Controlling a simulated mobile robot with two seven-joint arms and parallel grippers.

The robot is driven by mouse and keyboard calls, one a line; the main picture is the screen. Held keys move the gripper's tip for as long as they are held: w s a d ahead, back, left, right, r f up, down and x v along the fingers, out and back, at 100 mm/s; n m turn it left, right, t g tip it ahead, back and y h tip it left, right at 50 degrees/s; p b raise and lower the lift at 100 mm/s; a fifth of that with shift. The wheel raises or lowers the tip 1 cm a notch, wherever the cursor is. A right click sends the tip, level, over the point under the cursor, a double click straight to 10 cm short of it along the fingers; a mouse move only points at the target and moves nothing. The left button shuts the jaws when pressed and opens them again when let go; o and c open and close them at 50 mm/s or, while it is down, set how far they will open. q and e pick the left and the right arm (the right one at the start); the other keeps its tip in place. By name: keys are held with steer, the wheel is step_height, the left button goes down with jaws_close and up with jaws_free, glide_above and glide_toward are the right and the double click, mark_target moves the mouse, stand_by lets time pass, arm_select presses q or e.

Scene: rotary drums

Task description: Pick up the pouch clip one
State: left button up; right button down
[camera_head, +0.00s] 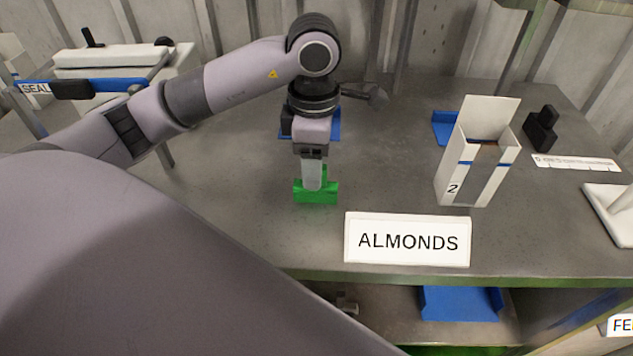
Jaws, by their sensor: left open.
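A small green block-like piece (316,197), which looks like the pouch clip, rests on the grey table just behind the ALMONDS sign. It has a wide base and an upright part, partly hidden by my left gripper. My left gripper (312,183) points straight down over the green piece, with its fingers at the upright part. The jaws are open, though the gap between the fingers is hard to see from here. Whether the fingers touch the piece cannot be told. My right gripper is not in view.
A white ALMONDS sign (407,240) stands at the table's front edge. A white box marked 2 (452,185) stands right of it, with a black object (540,129) beyond. A blue piece (333,128) lies behind my gripper. A SEAL machine (125,60) is at far left.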

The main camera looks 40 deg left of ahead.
mark_target(327, 194)
arm_select(q)
steer(key=f, duration=0.5)
steer(key=shift+w+a+f+p, duration=0.15)
steer(key=shift+w+f+p, duration=0.25)
jaws_close()
